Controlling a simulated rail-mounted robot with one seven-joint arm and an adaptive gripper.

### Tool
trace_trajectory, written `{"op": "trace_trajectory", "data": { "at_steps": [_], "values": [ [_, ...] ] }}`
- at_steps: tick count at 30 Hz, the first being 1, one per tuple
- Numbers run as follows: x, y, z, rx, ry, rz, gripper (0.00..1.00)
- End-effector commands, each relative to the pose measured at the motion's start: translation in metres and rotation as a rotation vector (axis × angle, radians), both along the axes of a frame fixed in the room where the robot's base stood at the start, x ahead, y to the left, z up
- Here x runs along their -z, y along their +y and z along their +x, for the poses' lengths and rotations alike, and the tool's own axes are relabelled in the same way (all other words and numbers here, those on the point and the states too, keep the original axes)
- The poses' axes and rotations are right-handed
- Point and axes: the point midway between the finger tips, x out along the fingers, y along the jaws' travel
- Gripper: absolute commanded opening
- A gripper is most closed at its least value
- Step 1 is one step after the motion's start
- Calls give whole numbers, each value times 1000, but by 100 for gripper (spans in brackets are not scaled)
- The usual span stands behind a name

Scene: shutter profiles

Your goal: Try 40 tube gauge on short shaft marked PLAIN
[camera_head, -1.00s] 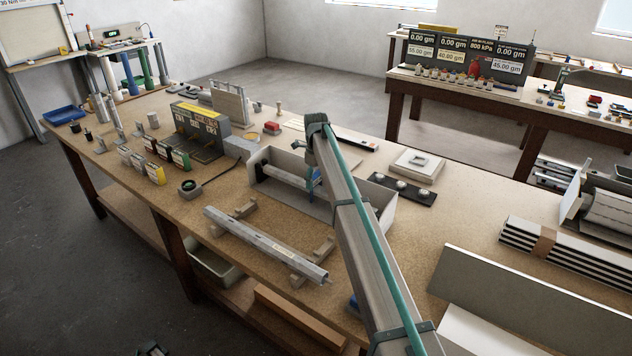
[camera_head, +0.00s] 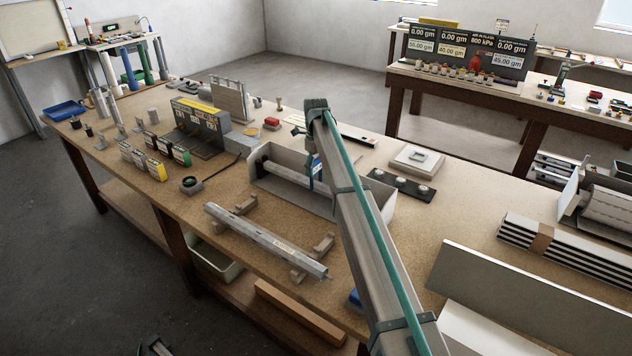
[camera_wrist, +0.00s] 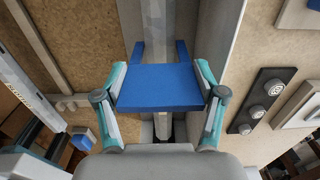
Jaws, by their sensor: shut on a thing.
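My gripper (camera_wrist: 160,95) is shut on a blue fork-shaped gauge (camera_wrist: 158,87), which spans its two fingers. The gauge's two prongs point away from me, one on each side of a pale grey shaft (camera_wrist: 169,25). I cannot tell whether they touch it. In the head view the blue gauge (camera_head: 317,172) shows beside my arm, over the shaft (camera_head: 285,172) in a pale open-topped trough (camera_head: 312,203). My arm hides part of the trough and shaft. A longer grey shaft (camera_head: 262,240) lies in front on two wooden supports.
A black strip with pale round knobs (camera_head: 402,186) lies right of the trough. A small blue object (camera_head: 355,298) is near the front edge. Several coloured blocks (camera_head: 158,158) stand at left. Striped stacked profiles (camera_head: 565,258) lie at right.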

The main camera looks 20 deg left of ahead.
Motion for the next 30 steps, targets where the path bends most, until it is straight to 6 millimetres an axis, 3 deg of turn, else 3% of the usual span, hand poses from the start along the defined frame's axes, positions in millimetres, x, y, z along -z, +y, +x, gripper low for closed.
{"op": "trace_trajectory", "data": {
  "at_steps": [30],
  "values": [
    [-57,0,0,0,0,0,41]
  ]
}}
